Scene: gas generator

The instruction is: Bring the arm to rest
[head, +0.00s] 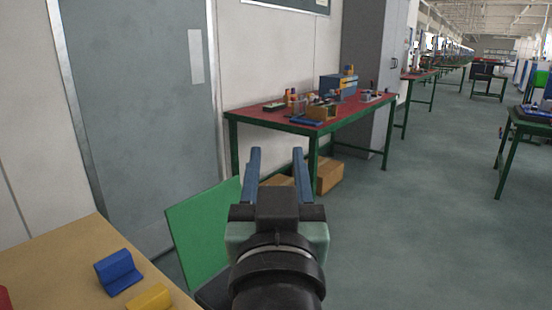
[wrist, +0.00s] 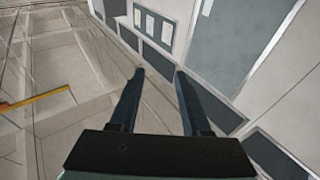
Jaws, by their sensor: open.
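My gripper (head: 277,170) shows in the lower middle of the head view, at the end of my arm. Its two blue fingers stand apart with nothing between them. In the wrist view my gripper (wrist: 158,80) also shows open and empty, with walls and panels beyond it. In the head view it is raised in the air, to the right of the tan table, and it touches nothing that I can see.
A tan table (head: 70,262) at the lower left holds a blue block (head: 118,272) and a yellow block (head: 150,298). A green panel (head: 205,232) stands left of my gripper. A red-topped workbench (head: 262,121) is farther back. Open floor (head: 420,230) lies right.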

